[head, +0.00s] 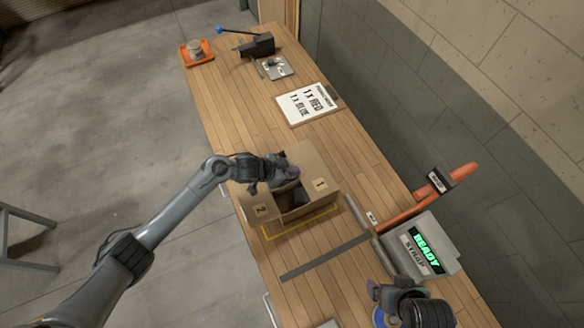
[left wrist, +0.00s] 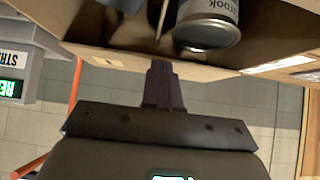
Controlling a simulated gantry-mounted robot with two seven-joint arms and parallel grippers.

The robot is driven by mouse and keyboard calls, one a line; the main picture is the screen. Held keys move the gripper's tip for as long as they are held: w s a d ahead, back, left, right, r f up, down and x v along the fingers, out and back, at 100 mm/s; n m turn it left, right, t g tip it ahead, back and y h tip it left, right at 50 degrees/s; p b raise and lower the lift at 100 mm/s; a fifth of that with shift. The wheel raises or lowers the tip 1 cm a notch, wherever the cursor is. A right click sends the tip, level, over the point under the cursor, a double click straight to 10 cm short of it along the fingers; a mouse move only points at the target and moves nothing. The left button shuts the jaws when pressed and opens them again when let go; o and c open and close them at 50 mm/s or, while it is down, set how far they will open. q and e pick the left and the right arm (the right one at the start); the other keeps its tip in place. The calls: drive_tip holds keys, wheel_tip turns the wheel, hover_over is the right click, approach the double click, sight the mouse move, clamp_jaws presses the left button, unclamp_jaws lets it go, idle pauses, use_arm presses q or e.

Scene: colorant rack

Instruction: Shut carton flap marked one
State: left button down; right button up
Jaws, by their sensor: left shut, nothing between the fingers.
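The open carton (head: 287,217) stands on the wooden bench in the head view. Its flap marked 1 (head: 321,184) is at the right side, and the flap marked 2 (head: 260,210) is at the left; the exact angle of flap 1 is hard to tell. My left gripper (head: 284,171) is shut and empty at the carton's far side, partly over the opening. In the left wrist view its closed fingers (left wrist: 163,83) are close to a cardboard edge (left wrist: 130,61); contact is unclear. A metal can (left wrist: 208,24) shows inside the carton. My right gripper (head: 380,292) is at the lower right, away from the carton.
A yellow outline (head: 300,231) surrounds the carton's base. A strapping machine (head: 422,250) showing READY, with an orange arm (head: 430,207), stands at the right. A printed order sheet (head: 307,104) lies beyond the carton. An orange tray (head: 197,54) sits at the far end.

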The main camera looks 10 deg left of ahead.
drive_tip(key=shift+r+p, duration=0.7)
drive_tip(key=shift+r, duration=0.15)
drive_tip(key=shift+d+r, duration=0.1)
